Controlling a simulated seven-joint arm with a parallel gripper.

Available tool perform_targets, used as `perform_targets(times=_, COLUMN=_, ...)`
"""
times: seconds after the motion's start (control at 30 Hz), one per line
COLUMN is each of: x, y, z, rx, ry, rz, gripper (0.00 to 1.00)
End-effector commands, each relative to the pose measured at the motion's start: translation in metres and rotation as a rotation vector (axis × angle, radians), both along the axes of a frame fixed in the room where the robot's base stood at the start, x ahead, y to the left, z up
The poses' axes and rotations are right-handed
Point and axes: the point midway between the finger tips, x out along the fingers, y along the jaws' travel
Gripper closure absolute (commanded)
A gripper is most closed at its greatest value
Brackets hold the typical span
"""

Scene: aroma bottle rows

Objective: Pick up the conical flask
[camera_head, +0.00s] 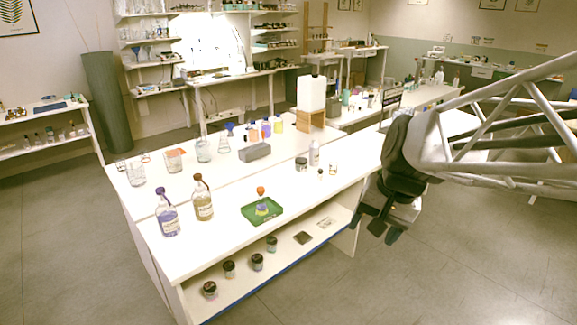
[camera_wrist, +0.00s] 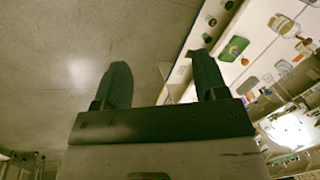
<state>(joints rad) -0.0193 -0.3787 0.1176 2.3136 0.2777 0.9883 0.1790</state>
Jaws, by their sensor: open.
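A small cone-shaped vessel (camera_head: 262,208), blue and yellow with an orange ball-like top, stands on a green tray (camera_head: 247,215) near the front edge of the white bench; it looks like the conical flask, but it is small in the picture. The green tray also shows in the wrist view (camera_wrist: 234,48), to the right of my fingers. My gripper (camera_head: 377,229) is open and empty, off the bench's right end, pointing down over the floor.
A purple-liquid bottle (camera_head: 168,220) and a brown bottle (camera_head: 203,201) stand left of the tray. A white bottle (camera_head: 314,153) and a dark jar (camera_head: 301,164) stand behind right. Several jars sit on the lower shelf (camera_head: 285,258). Bare bench lies right of the tray.

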Motion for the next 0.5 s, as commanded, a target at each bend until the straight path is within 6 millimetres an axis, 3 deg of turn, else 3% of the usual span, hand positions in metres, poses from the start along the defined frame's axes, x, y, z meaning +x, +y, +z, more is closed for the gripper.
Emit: perform_targets(times=0.5, x=0.121, y=0.049, z=-0.012, rx=0.216, ry=0.156, rz=-0.205, gripper=0.34)
